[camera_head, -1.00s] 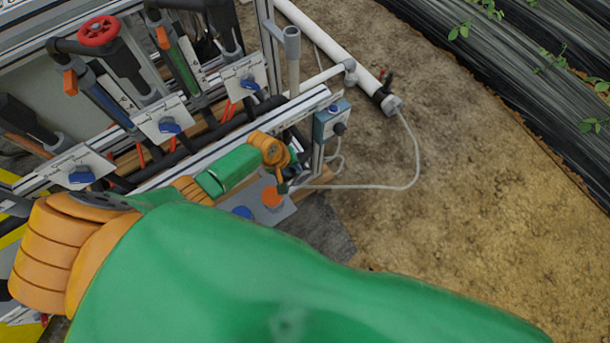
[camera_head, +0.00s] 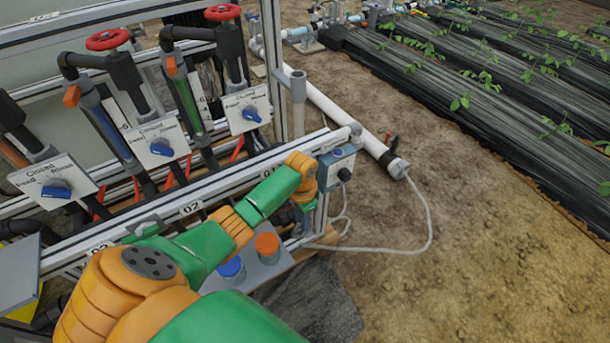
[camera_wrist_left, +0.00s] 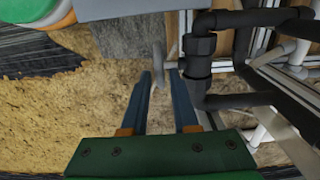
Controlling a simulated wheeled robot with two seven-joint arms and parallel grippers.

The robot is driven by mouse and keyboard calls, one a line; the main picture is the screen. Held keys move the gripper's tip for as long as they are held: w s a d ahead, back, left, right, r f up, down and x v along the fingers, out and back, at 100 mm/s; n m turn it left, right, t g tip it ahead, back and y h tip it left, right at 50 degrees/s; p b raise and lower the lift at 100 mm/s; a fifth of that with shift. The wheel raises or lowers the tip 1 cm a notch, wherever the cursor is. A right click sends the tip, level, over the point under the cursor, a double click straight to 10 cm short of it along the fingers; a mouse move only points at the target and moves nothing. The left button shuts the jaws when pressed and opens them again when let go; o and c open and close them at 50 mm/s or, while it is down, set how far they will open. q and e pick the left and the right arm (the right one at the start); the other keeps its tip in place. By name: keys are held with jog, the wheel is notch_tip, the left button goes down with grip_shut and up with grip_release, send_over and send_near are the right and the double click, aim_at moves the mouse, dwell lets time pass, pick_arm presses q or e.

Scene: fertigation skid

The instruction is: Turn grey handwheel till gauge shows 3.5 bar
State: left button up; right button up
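In the left wrist view, a light grey part (camera_wrist_left: 158,66), seen nearly edge-on, stands between my finger ends; it looks like the rim of the grey handwheel. My left gripper (camera_wrist_left: 160,74) is open, its two fingers apart with a gap showing on each side of the grey part. In the head view my left arm (camera_head: 268,195) reaches over the skid's front rail; its fingers and the grey handwheel are hidden there. I cannot make out the gauge in either view. My right gripper is not in view.
Red handwheels (camera_head: 107,39) top the pipes at the back left. Sign plates with blue knobs (camera_head: 161,147) line the skid. A grey-blue box (camera_head: 337,165) sits at the rail's right end. Blue and orange caps (camera_head: 267,245) stand below the arm. Dark pipes (camera_wrist_left: 198,55) run beside the fingers. Bare soil lies right.

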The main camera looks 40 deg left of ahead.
aim_at(297, 228)
pick_arm(q)
jog(key=shift+f, duration=0.9)
grip_shut()
jog(key=s+r+t+p, duration=0.1)
jog(key=p, duration=0.3)
jog(key=shift+a+r+t+h+p, duration=0.1)
jog(key=shift+t+h+p, duration=0.2)
jog(key=shift+h+p, duration=0.1)
jog(key=shift+s+a+f+t+h+p, duration=0.1)
jog(key=shift+s+f+t+h+p, duration=0.1)
jog(key=shift+f+t, duration=0.25)
jog(key=shift+s+a+f+t+h+p, duration=0.15)
jog(key=shift+f+t+h, duration=0.1)
jog(key=shift+t, duration=0.4)
jog(key=shift+f+t, duration=0.2)
jog(key=shift+t, duration=0.2)
jog(key=shift+s+t+h+b, duration=0.1)
jog(key=shift+t+h+b, duration=0.15)
jog(key=shift+t+b, duration=0.05)
jog(key=shift+r, duration=0.1)
grip_release()
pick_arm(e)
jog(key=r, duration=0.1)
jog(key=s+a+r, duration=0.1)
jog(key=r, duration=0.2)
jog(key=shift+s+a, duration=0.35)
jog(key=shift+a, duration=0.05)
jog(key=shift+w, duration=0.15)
